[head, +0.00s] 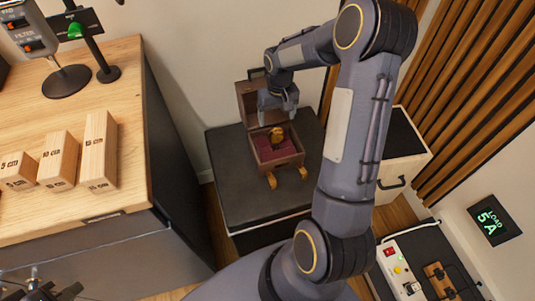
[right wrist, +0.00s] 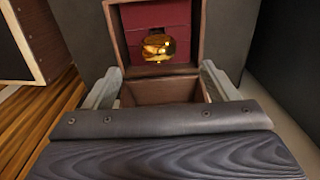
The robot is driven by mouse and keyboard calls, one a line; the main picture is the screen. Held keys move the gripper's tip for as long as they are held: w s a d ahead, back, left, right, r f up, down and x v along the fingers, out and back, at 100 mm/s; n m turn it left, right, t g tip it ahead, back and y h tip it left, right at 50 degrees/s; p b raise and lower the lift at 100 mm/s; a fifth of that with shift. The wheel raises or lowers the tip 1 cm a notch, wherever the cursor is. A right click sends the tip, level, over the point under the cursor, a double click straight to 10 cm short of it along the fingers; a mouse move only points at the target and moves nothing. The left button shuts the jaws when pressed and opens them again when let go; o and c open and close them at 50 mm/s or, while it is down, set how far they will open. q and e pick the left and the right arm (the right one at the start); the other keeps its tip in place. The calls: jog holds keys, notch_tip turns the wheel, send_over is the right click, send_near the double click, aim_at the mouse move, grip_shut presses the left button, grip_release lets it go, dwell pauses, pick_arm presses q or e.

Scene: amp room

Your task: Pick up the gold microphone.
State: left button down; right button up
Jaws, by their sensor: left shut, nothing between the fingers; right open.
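The gold microphone (head: 277,134) lies in a small open wooden box (head: 262,154) with a dark red lining, on a dark cabinet top. Its rounded gold head shows in the right wrist view (right wrist: 158,46) against the red lining (right wrist: 125,35). My right gripper (head: 278,112) is at the box, beside its raised lid, just behind the microphone in the head view. Its two fingers are spread and empty in the right wrist view (right wrist: 161,82), with the microphone beyond and between them, apart from both. My left gripper (head: 40,286), partly cut off at the lower left, is shut and empty.
The dark cabinet (head: 228,180) carries the box, with bare room around it. A wooden desk (head: 60,120) with wooden blocks (head: 100,150) and a stand (head: 66,82) is on the left. A power strip (head: 398,268) and slatted wall (head: 480,100) are on the right.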

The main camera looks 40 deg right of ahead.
aim_at(276, 129)
jog(key=f, duration=0.4)
jog(key=shift+w+d+f+b, duration=0.1)
jog(key=shift+w+f+b, duration=0.2)
jog(key=shift+f, duration=0.1)
notch_tip(276, 129, down, 6)
jog(key=shift+d+r+b, duration=0.1)
jog(key=shift+r+b, duration=0.15)
jog(key=shift+b, duration=0.25)
jog(key=shift+r, duration=0.1)
jog(key=c, duration=1.6)
jog(key=shift+r, duration=0.15)
